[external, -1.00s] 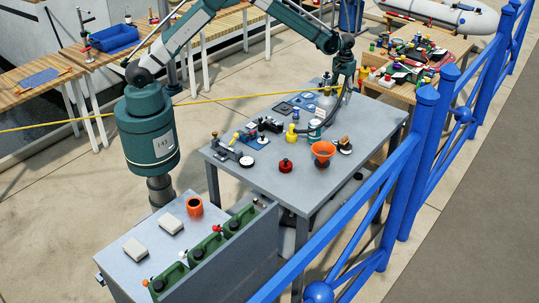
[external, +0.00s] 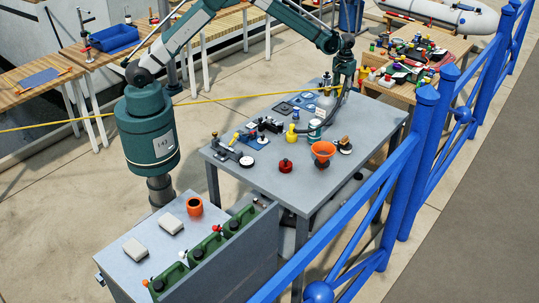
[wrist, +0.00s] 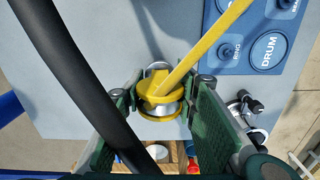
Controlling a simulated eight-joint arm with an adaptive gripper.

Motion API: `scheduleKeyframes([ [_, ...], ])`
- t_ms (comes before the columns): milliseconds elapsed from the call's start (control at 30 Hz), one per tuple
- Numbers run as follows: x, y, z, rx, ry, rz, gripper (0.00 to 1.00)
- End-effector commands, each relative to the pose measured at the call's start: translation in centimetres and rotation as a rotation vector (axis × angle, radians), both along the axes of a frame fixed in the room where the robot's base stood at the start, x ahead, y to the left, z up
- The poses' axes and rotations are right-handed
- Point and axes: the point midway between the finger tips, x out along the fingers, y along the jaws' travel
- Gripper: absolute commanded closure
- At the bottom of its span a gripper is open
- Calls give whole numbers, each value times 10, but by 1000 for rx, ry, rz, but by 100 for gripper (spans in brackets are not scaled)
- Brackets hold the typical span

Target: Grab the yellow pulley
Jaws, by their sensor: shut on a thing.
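The yellow pulley (wrist: 158,88), with a silver wheel, shows in the middle of the wrist view. My gripper (wrist: 162,98) has its green fingers on either side of the pulley and is shut on it. A yellow line (wrist: 208,50) runs over the pulley toward the upper right in the wrist view. In the external view, my gripper is over the far part of the grey table (external: 235,172), and the pulley is too small there to make out clearly.
A blue panel with a round DRUM mark (wrist: 268,50) lies beside the pulley. An orange funnel (external: 323,149), a red knob-like item (external: 285,166) and a yellow bottle (external: 291,134) stand on the table. A blue railing (external: 412,165) runs along the right.

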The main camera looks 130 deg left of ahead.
Motion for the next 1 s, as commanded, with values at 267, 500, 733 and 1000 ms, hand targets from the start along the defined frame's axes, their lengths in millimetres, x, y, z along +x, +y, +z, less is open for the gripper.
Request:
scheduleKeyframes([
  [267, 0, 0, 20, 0, 0, 0, 88],
  [500, 0, 0, 55, 0, 0, 0, 88],
  [733, 0, 0, 85, 0, 0, 0, 88],
  [1000, 0, 0, 99, 0, 0, 0, 88],
])
